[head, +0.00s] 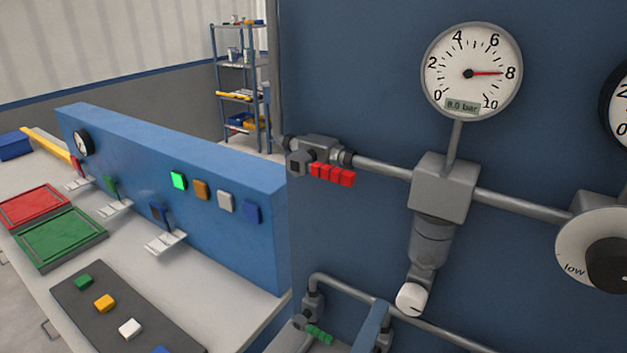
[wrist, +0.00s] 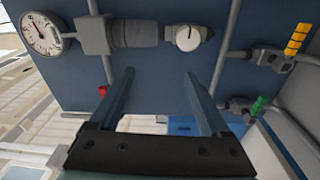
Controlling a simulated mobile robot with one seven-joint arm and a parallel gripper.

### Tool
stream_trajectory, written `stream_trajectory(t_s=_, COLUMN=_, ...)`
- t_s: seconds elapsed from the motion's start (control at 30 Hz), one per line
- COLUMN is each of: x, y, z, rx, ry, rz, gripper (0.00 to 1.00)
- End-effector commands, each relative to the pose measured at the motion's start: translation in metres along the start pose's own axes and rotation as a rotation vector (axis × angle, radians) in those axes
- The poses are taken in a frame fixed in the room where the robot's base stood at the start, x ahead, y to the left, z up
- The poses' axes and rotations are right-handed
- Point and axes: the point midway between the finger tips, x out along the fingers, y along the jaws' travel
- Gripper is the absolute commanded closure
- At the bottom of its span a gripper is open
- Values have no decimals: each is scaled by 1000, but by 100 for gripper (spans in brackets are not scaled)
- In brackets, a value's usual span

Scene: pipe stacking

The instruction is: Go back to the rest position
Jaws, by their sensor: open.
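My gripper (wrist: 157,76) shows in the wrist view with its two fingers spread apart and nothing between them. It is in front of a dark blue panel (head: 355,90), which carries grey pipes. A white knob (wrist: 188,38) is beyond the fingertips, slightly to the right in the wrist view. In the head view, the white knob (head: 411,299) sits at the lower end of a grey regulator (head: 443,187). The round gauge (head: 471,71) above it points to about 8 and its display reads 8.0 bar.
A valve with a red handle (head: 332,174) and a low green handle (head: 319,334) jut from the pipework. A large dial (head: 598,250) is at right. The bench at left holds a red tray (head: 35,206), a green tray (head: 60,238) and a dark mat (head: 130,312) with coloured blocks.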

Motion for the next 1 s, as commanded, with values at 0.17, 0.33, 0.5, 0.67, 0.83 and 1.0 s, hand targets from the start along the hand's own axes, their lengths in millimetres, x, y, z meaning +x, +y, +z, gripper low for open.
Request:
stream_trajectory(t_s=0.17, x=30, y=103, z=-42, rx=557, ry=182, rz=99, gripper=19)
stream_trajectory(t_s=0.33, x=24, y=216, z=-71, rx=1045, ry=457, rz=166, gripper=19)
stream_trajectory(t_s=0.5, x=-9, y=315, z=-81, rx=1396, ry=766, rz=188, gripper=19)
stream_trajectory(t_s=0.67, x=-36, y=363, z=-81, rx=1553, ry=955, rz=174, gripper=19)
stream_trajectory(t_s=0.83, x=-45, y=375, z=-81, rx=1593, ry=1011, rz=164, gripper=19)
stream_trajectory(t_s=1.0, x=-45, y=374, z=-81, rx=1591, ry=1008, rz=163, gripper=19)
